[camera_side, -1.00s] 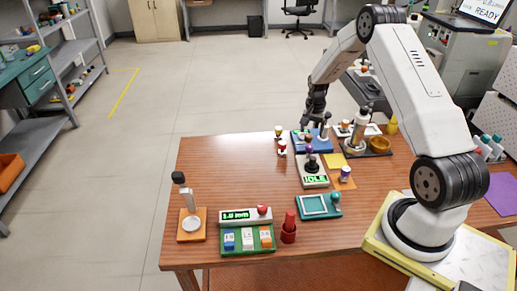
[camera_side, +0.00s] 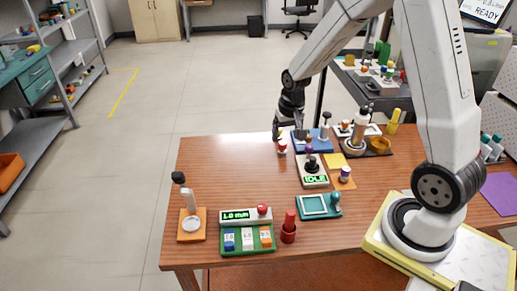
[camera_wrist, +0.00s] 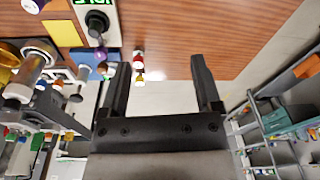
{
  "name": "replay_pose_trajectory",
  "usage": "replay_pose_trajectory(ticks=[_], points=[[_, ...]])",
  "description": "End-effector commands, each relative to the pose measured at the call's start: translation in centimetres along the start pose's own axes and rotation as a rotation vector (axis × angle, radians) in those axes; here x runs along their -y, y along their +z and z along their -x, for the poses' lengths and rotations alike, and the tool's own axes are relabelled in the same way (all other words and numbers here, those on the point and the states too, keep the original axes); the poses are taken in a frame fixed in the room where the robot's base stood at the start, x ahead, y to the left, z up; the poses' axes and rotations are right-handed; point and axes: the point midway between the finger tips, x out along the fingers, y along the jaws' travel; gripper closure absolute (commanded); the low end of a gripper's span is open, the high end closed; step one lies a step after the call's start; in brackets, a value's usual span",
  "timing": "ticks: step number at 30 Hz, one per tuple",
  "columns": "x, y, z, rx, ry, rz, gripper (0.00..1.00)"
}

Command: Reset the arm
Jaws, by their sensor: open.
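My gripper (camera_side: 277,132) hangs over the back edge of the table, close to a small vial with a red band (camera_side: 282,148). In the wrist view my gripper (camera_wrist: 157,60) shows two black fingers spread wide. Nothing is held between them. The red-banded vial (camera_wrist: 138,60) appears beyond the fingers, near the left one, and I cannot tell their exact distance. In the side view the gripper covers part of the area just behind that vial.
The wooden table (camera_side: 235,165) holds a device reading IDLE (camera_side: 315,180), a blue rack (camera_side: 312,146), a dark tray with a yellow bowl (camera_side: 380,145), a teal frame (camera_side: 314,206) and a 1.0 mm display unit (camera_side: 240,215). The table's left-middle is clear.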

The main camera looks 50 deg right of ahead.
Motion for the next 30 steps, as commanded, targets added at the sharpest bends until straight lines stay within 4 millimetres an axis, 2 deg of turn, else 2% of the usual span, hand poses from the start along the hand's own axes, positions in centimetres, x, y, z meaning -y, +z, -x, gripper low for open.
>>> replay_pose_trajectory(ticks=[1, 6, 15, 21, 30], points=[[0.9, 1.4, 0.8, -0.010, -0.007, 0.055, 0.18], [2.9, 5.8, 2.6, -0.038, -0.027, 0.228, 0.18], [4.4, 12.9, 4.6, -0.084, -0.059, 0.492, 0.18], [4.4, 14.9, 4.9, -0.097, -0.068, 0.566, 0.18], [4.4, 15.1, 4.9, -0.098, -0.068, 0.575, 0.18]])
